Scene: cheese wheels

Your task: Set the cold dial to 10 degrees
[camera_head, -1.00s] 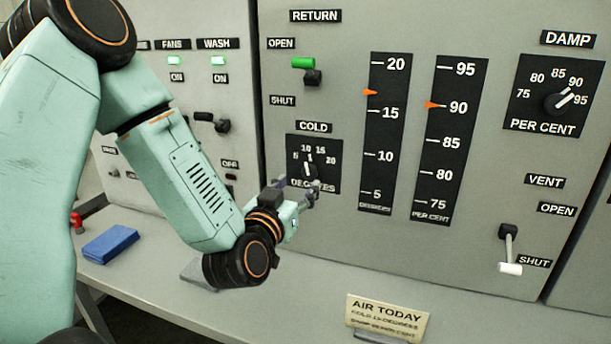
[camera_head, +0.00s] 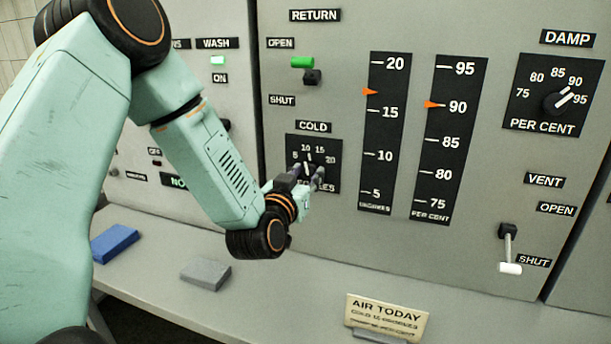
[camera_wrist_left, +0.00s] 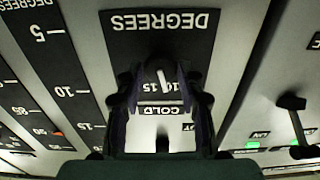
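The cold dial (camera_head: 309,167) is a dark round knob with a white pointer on a black plate marked 5 to 20 degrees. In the head view its pointer stands up near the 10. The wrist view shows the knob (camera_wrist_left: 159,70) upside down. My left gripper (camera_head: 307,174) is at the dial, fingers apart. In the wrist view the left gripper (camera_wrist_left: 160,85) has one finger on each side of the knob, with gaps visible; I cannot tell whether either touches. The fingers and hand hide the lower part of the plate. My right gripper is not in view.
Right of the dial are a temperature scale (camera_head: 376,182) with its marker between 15 and 20, and a damp scale (camera_head: 437,192). The green-handled return lever (camera_head: 303,62) is above.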

